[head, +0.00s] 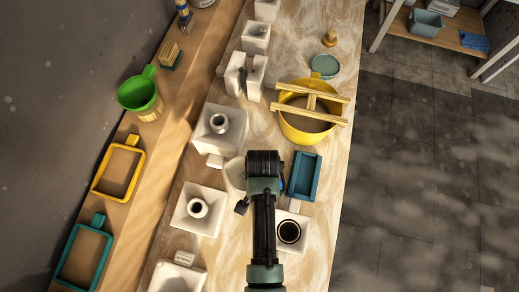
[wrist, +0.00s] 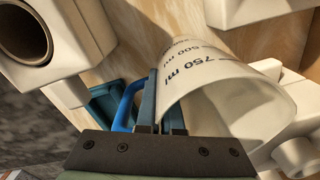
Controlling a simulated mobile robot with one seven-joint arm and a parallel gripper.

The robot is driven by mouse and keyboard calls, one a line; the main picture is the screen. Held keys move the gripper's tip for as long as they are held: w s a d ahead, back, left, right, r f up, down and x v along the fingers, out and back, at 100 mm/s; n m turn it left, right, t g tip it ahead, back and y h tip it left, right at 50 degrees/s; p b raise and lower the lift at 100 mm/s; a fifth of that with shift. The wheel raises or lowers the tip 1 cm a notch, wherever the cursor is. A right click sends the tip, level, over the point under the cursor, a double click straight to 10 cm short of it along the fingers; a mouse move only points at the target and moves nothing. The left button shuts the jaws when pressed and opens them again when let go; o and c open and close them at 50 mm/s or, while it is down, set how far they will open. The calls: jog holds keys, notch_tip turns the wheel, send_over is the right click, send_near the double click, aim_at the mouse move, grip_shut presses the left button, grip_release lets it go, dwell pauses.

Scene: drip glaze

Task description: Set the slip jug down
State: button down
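The slip jug (wrist: 232,100) is a pale, translucent jug with dark "750 ml" and "500 ml" marks and a blue handle (wrist: 127,106). In the wrist view it lies at a slant beside the fingers. My gripper (wrist: 163,108) appears shut on the jug at its handle side; the exact contact is partly hidden. In the head view the jug (head: 235,173) shows as a pale shape just left of my gripper (head: 264,172), partly covered by it, above the pale worktable (head: 315,225). Whether its base touches anything cannot be seen.
Several white plaster moulds (head: 219,130) stand close around the jug. A teal tray (head: 304,177) lies just right of my gripper. A yellow bucket (head: 305,130) with wooden slats across it stands beyond.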

jog(key=shift+f, duration=0.15)
jog(key=c, duration=1.1)
grip_release()
jog(key=shift+r, duration=0.2)
